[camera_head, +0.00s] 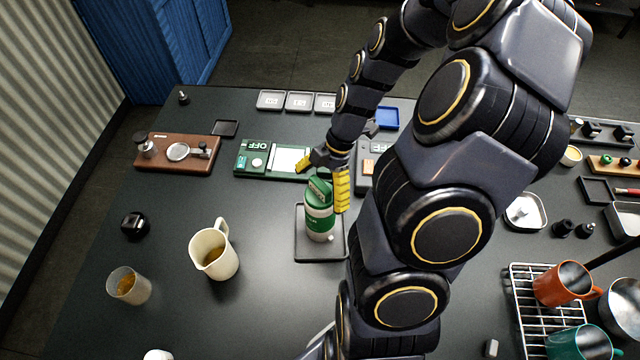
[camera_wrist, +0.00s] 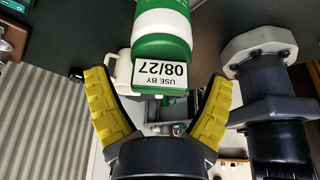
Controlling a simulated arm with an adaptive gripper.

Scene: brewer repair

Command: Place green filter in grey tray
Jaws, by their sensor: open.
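The green filter (camera_head: 319,222) is a green and white canister with a green top. It stands upright on a dark grey tray (camera_head: 304,254) in the middle of the table. My gripper (camera_head: 322,184) is open at the top of the filter, with one yellow finger on its left and one on its right. In the wrist view the filter (camera_wrist: 162,40) shows a "USE BY 08/27" label and lies ahead of the open, spread fingers (camera_wrist: 157,78), apart from them. My arm hides part of the table to the right of the tray.
A cream pitcher (camera_head: 214,253) and a glass of brown liquid (camera_head: 128,286) stand at left. A green scale (camera_head: 262,160) and several small grey trays (camera_head: 299,101) lie behind. A wire rack (camera_head: 528,330) holds mugs at right. The table left of the dark tray is partly clear.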

